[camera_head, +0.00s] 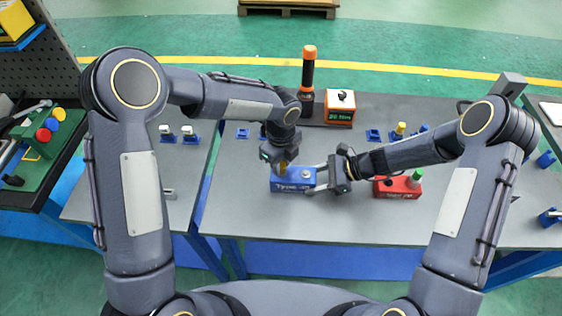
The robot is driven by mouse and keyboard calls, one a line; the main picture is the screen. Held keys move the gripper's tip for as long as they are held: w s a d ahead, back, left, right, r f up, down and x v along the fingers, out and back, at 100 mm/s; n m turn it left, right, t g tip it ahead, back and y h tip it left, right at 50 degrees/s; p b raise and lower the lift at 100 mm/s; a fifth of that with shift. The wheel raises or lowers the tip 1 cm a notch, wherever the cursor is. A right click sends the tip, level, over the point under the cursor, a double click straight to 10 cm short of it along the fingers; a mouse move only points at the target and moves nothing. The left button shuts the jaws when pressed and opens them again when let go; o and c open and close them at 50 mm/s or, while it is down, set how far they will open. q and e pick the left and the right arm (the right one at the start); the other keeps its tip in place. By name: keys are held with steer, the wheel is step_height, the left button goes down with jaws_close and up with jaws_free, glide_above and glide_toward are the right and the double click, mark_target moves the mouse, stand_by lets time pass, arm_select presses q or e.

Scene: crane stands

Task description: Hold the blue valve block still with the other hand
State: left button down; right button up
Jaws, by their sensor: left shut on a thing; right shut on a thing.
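The blue valve block (293,186) lies on the grey bench, with white lettering on its front and a small silver fitting on top. My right gripper (320,180) comes in from the right and is shut on the block's right end. My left gripper (283,166) points down over the left part of the block and is shut on a small yellow piece (283,169). The fingers mostly hide that piece, and I cannot tell whether it touches the block.
A red block (398,188) with a green-topped part stands right of my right gripper. Behind are an orange-and-black tool (308,75) standing upright and an orange box (340,107) with a "20 Nm" display. Small blue holders (374,135) stand along the bench. Bare bench lies in front.

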arm_select(q)
steer(key=shift+m, duration=0.6)
steer(key=m, duration=0.4)
steer(key=shift+m, duration=0.5)
steer(key=m, duration=0.5)
steer(key=c, duration=1)
jaws_free()
steer(key=shift+c, duration=0.9)
